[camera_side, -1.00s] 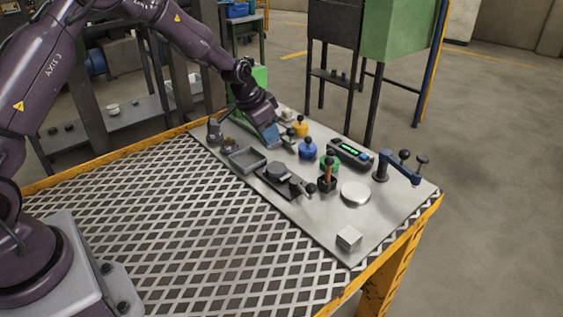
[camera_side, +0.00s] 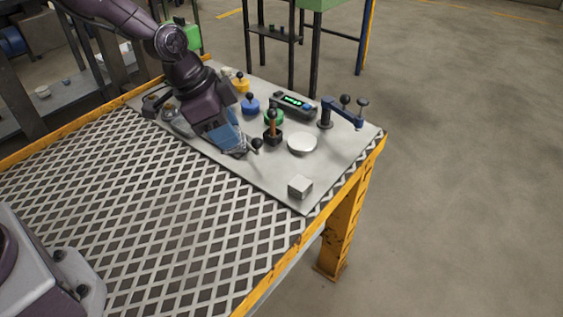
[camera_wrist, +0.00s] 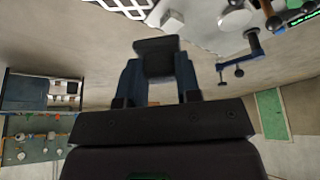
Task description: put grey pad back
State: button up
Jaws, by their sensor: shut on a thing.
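The grey pad (camera_wrist: 157,57) is a dark grey block between my two fingers in the wrist view. My gripper (camera_wrist: 158,78) is shut on it. In the side view my gripper (camera_side: 228,142) is low over the left-middle part of the grey plate.
The light plate (camera_side: 260,175) holds a white disc (camera_side: 302,143), a white block (camera_side: 300,186), a blue weight (camera_side: 250,105), a yellow weight (camera_side: 241,84), a green-lit display box (camera_side: 293,104) and a blue lever clamp (camera_side: 340,115). The plate's front right is mostly clear.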

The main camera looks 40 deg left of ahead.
jog(key=shift+w+d+f, duration=0.45)
jog(key=shift+w+f, duration=1.4)
jog(key=shift+f, duration=0.15)
jog(key=shift+w+d+f, duration=0.45)
jog(key=shift+w+f, duration=1.45)
jog(key=shift+f, duration=0.05)
jog(key=shift+w+d+f, duration=0.45)
jog(key=shift+w+f, duration=1.4)
jog(key=shift+f, duration=0.15)
jog(key=shift+f, duration=0.25)
jog(key=shift+f, duration=0.35)
jog(key=o, duration=0.9)
jog(key=shift+r, duration=0.1)
